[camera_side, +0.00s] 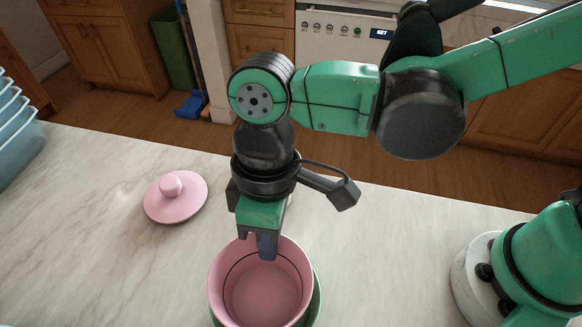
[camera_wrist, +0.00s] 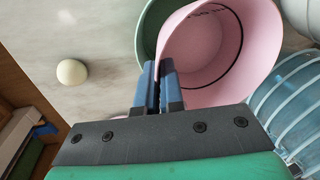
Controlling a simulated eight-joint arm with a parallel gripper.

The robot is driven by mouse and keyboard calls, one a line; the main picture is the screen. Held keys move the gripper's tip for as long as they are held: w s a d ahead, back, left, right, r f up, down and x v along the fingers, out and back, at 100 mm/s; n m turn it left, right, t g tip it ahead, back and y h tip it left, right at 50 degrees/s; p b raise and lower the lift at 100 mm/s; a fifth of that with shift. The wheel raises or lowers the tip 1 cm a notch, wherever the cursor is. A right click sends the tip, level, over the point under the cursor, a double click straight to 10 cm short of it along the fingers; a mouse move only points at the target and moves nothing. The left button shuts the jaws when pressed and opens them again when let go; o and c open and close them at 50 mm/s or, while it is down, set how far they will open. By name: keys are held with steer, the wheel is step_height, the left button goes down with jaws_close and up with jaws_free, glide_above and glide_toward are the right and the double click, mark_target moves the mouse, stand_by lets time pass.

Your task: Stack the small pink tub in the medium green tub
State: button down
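The small pink tub (camera_side: 262,290) is upright at the bottom centre of the side view, and it fills the upper right of the wrist view (camera_wrist: 215,45). My gripper (camera_side: 266,247) is at its far rim, with one finger inside the tub. In the wrist view my gripper's blue fingers (camera_wrist: 160,85) are close together with the pink rim between them. The medium green tub (camera_side: 317,298) shows as a sliver around and below the pink tub, and as a curved wall in the wrist view (camera_wrist: 152,28). How deep the pink tub sits in it is hidden.
A pink lid with a knob (camera_side: 176,198) lies on the marble counter at left. Stacked pale blue containers (camera_side: 18,130) stand at the left edge. The wrist view shows a cream ball (camera_wrist: 72,72) and a ribbed clear-blue container (camera_wrist: 292,105).

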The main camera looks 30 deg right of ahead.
steer(key=c, duration=1)
jaws_free()
steer(key=shift+f, duration=0.1)
step_height(320, 180, up, 13)
steer(key=w+d, duration=0.2)
steer(key=w+d+f+m+t, duration=0.1)
steer(key=d+f+m+t, duration=0.1)
steer(key=d, duration=0.5)
steer(key=w+d+f+m+t+h, duration=0.1)
steer(key=w+d+f+m+t, duration=0.1)
steer(key=d, duration=0.6)
steer(key=w+d+f+m+t, duration=0.1)
steer(key=d+f+m+t, duration=0.2)
steer(key=d+m, duration=0.3)
steer(key=shift+w+d+f+t, duration=0.2)
steer(key=shift+d+t, duration=0.25)
steer(key=shift+d, duration=0.15)
steer(key=shift+w+d+f+t, duration=0.2)
steer(key=shift+d+t, duration=0.25)
steer(key=shift+d, duration=0.15)
